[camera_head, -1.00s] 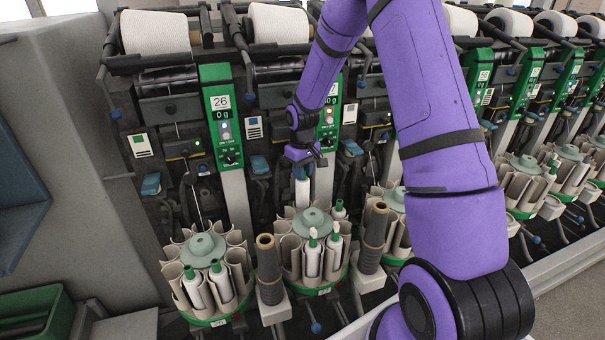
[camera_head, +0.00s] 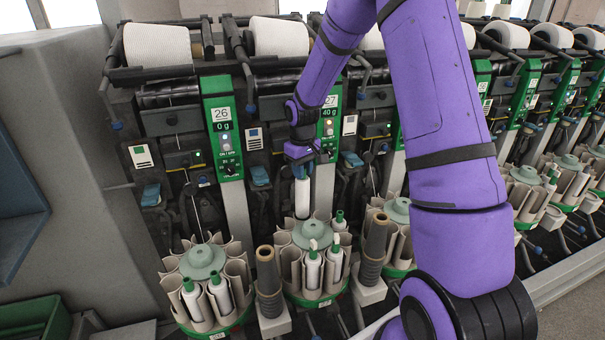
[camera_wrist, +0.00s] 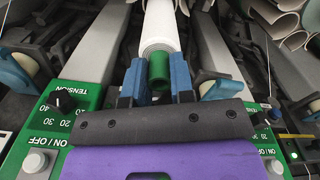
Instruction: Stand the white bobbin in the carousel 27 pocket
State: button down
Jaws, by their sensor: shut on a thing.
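The white bobbin (camera_head: 302,197) hangs roughly upright below my gripper (camera_head: 301,166), just behind the hub of the 27 carousel (camera_head: 313,234). Its lower end is around the carousel's rear pockets, and I cannot tell whether it is inside one. In the wrist view the bobbin (camera_wrist: 161,28) runs away from me, its green top (camera_wrist: 158,68) between the two blue fingers of my gripper (camera_wrist: 156,78). The gripper is shut on this top. Other white bobbins with green tops stand in the carousel's front (camera_head: 312,271) and right pockets.
The 26 carousel (camera_head: 203,262) stands to the left with bobbins in it. Dark cones on posts flank the 27 carousel, at left (camera_head: 268,280) and right (camera_head: 374,248). The green 27 panel (camera_head: 328,128) is close behind my gripper.

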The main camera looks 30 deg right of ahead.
jog(key=shift+r, duration=2.25)
